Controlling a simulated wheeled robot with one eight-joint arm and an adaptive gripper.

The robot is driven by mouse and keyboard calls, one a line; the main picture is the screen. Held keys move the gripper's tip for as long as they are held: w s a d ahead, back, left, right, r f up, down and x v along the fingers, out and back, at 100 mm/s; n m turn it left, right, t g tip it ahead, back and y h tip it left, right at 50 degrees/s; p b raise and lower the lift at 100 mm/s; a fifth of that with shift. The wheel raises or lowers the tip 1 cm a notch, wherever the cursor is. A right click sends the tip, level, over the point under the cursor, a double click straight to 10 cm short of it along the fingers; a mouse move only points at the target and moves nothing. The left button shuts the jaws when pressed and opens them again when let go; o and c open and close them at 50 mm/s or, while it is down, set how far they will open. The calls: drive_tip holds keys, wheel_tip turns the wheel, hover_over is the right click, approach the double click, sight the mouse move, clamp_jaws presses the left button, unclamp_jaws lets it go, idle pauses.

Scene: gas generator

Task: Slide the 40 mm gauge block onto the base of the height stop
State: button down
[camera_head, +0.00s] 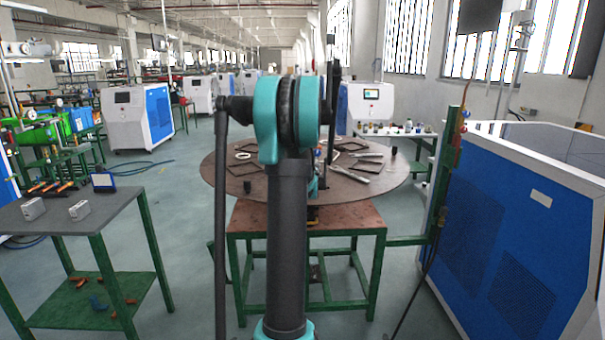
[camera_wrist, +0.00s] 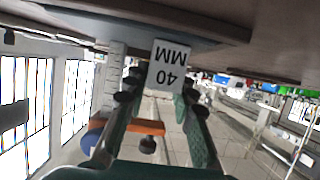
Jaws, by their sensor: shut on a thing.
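The wrist view is upside down, with the table top along its upper edge. The pale 40 mm gauge block (camera_wrist: 168,66), marked "40 MM", stands between the fingertips of my gripper (camera_wrist: 158,88), which is shut on it. A flat grey-blue base (camera_wrist: 90,27) of the height stop lies on the table at the block's lower end. I cannot tell whether the block touches it. A pale graduated column (camera_wrist: 115,65) rises from the base, left of the block. An orange bar (camera_wrist: 147,127) with a dark knob shows between my fingers. In the head view my arm hides the gripper and block.
A blue and white cabinet (camera_head: 530,225) stands close on the right. A grey side table (camera_head: 115,210) stands left, with open floor between.

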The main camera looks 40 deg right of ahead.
drive_tip(key=c, duration=1.2)
unclamp_jaws()
drive_tip(key=v, duration=1.2)
drive_tip(key=s+a+f+n+g+y, duration=0.1)
drive_tip(key=s+a+f+n+y, duration=0.3)
drive_tip(key=a, duration=0.8)
drive_tip(key=a+f+m+g+y, duration=0.1)
drive_tip(key=a+f, duration=0.5)
drive_tip(key=a, duration=0.7)
drive_tip(key=s+a+f+n+g, duration=0.1)
drive_tip(key=s+a+f, duration=0.3)
drive_tip(key=s+a, duration=0.1)
drive_tip(key=s+a+f+n+g+y, duration=0.1)
drive_tip(key=s+a+f, duration=0.3)
drive_tip(key=s, duration=0.4)
drive_tip(key=s+a+f+n+g+y, duration=0.1)
drive_tip(key=s+a+f+g, duration=0.2)
drive_tip(key=s+a+f, duration=0.2)
drive_tip(key=shift+s+a, duration=0.45)
drive_tip(key=shift+s, duration=0.2)
drive_tip(key=shift+s+a, duration=0.45)
drive_tip(key=shift+s, duration=0.15)
